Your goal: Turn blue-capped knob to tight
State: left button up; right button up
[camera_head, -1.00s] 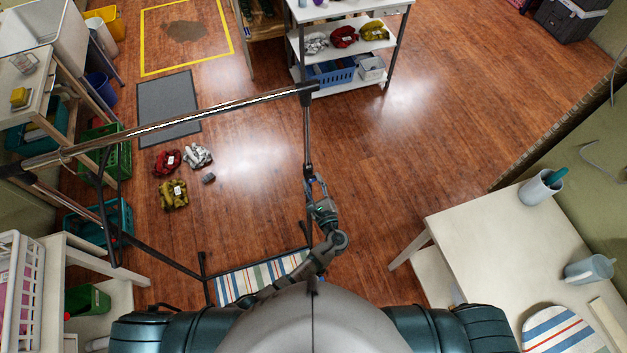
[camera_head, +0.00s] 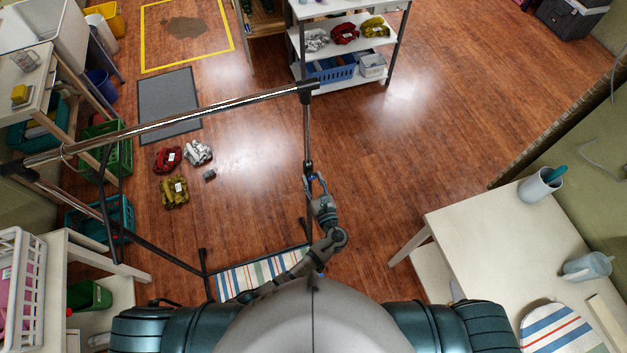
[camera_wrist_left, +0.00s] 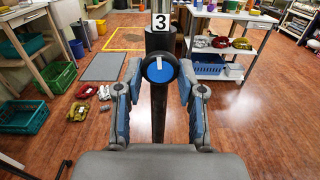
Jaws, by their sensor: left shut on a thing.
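The blue-capped knob (camera_wrist_left: 158,70) has a black rim and a white mark that runs from near its middle up to the top. It sits on a dark upright post (camera_wrist_left: 159,117) under a white label with a 3 (camera_wrist_left: 160,22). The fingers of my left gripper (camera_wrist_left: 159,73) are on the knob's left and right sides, shut on its rim. In the head view my left gripper (camera_head: 317,189) is at the rack's right upright (camera_head: 307,130), and the knob is too small there to read. My right gripper is not in view.
The metal clothes rack's top bar (camera_head: 190,119) crosses the left side. Red, silver and yellow bundles (camera_head: 174,193) lie on the floor beyond it. A white table (camera_head: 480,240) with a mug and pitcher stands at the right. The floor between is clear.

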pick_arm(q)
jog(key=shift+f, duration=0.25)
jog(key=o, duration=1.1)
jog(key=shift+w, duration=0.15)
jog(key=shift+r, duration=0.1)
jog(key=v, duration=0.7)
jog(key=shift+s+d, duration=0.1)
jog(key=shift+s, duration=0.1)
